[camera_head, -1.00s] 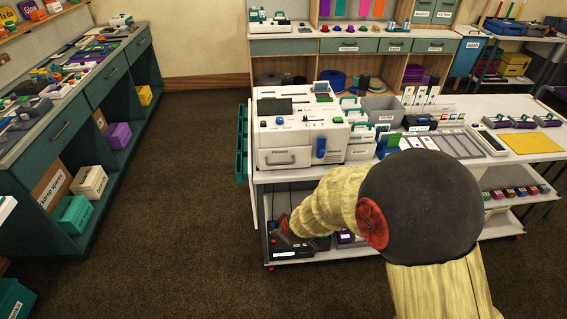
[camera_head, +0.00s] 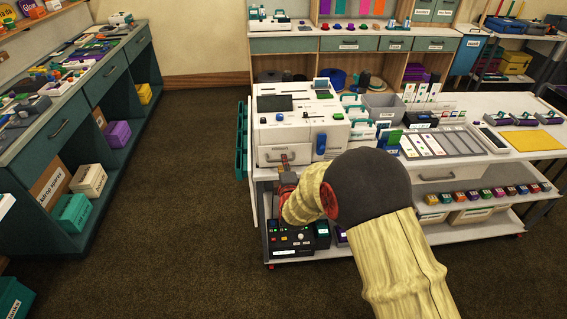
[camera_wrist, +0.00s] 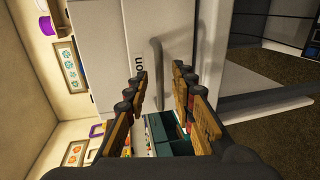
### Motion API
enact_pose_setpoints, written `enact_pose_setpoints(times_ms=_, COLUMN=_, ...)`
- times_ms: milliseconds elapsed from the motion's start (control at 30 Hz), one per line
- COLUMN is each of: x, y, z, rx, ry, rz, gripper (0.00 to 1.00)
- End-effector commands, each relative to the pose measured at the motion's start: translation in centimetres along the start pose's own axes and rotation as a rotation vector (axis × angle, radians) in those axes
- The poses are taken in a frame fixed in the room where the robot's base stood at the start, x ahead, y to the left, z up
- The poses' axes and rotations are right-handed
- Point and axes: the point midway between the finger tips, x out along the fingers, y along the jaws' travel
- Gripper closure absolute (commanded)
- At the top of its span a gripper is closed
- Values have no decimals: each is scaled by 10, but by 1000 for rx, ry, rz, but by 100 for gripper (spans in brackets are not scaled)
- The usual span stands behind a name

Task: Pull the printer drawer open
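The white printer (camera_head: 300,125) stands on the white table, with its drawer front (camera_head: 268,156) low on the near face. In the head view my gripper (camera_head: 285,163) is at the drawer front and covers most of the handle. The wrist view is turned sideways and shows the white drawer front (camera_wrist: 110,50) and its grey bar handle (camera_wrist: 157,58). There my gripper (camera_wrist: 161,78) is open, with one finger on each side of the handle's line. No grip on the handle shows. I cannot tell whether the fingertips touch it. The drawer looks shut.
A blue part (camera_head: 321,144) is on the printer's right front. A grey bin (camera_head: 380,106) and card holders stand right of it. Below, a black control box (camera_head: 291,240) sits on the lower shelf. The floor (camera_head: 190,190) to the left is clear.

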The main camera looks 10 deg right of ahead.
Motion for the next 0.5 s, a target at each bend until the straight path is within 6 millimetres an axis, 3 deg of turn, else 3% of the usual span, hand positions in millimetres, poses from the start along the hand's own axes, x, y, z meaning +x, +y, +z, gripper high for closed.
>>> enact_pose_setpoints(times_ms=200, x=26, y=-1, z=0, rx=1, ry=0, rz=1, gripper=75)
enact_pose_setpoints(times_ms=500, x=32, y=0, z=0, rx=1, ry=1, rz=0, gripper=75)
